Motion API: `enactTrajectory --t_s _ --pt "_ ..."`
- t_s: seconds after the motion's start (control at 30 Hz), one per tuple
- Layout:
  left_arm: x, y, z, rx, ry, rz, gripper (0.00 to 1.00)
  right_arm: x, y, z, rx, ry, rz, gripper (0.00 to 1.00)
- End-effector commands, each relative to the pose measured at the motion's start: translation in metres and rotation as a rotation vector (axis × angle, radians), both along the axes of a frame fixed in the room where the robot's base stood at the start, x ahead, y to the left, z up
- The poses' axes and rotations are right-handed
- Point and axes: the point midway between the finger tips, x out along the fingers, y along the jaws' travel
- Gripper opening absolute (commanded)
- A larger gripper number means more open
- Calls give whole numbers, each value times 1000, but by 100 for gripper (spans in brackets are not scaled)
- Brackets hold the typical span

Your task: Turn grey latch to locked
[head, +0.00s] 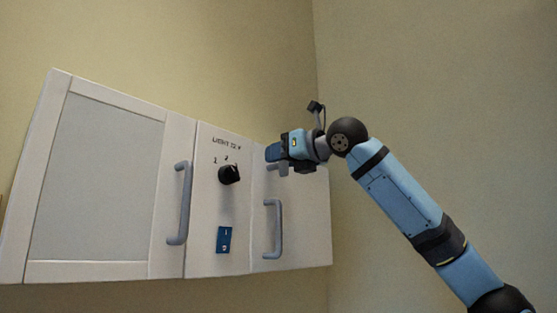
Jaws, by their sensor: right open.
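My right gripper (273,154) is open in front of the upper part of the narrow right-hand door of a white wall cabinet (110,270). A small grey piece (272,167) shows just below its fingers and looks like the grey latch. The gripper hides most of it, so I cannot tell its angle or whether the fingers touch it. My left gripper is out of view.
The middle panel carries a black knob (229,174) with number marks and a blue rocker switch (224,240). Grey bar handles stand out on the left door (180,203) and the right door (279,229). The right wall (450,90) is bare.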

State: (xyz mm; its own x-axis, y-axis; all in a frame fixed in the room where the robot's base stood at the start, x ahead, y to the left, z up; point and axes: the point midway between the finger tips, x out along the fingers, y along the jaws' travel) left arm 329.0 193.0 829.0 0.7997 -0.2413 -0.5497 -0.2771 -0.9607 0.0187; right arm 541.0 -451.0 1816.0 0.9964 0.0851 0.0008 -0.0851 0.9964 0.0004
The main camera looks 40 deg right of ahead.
Motion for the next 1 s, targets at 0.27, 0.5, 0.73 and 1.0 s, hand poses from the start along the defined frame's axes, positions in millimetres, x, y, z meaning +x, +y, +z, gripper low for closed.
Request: enactTrajectory --t_s 0.27,0.5,0.73,1.0 --pt "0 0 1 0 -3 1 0 8 1 0 -1 1 0 40" --pt "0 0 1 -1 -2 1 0 8 1 0 -1 1 0 13" --pt "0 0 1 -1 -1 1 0 8 1 0 1 1 0 0" --pt "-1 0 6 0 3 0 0 8 0 1 68 8 1 0"
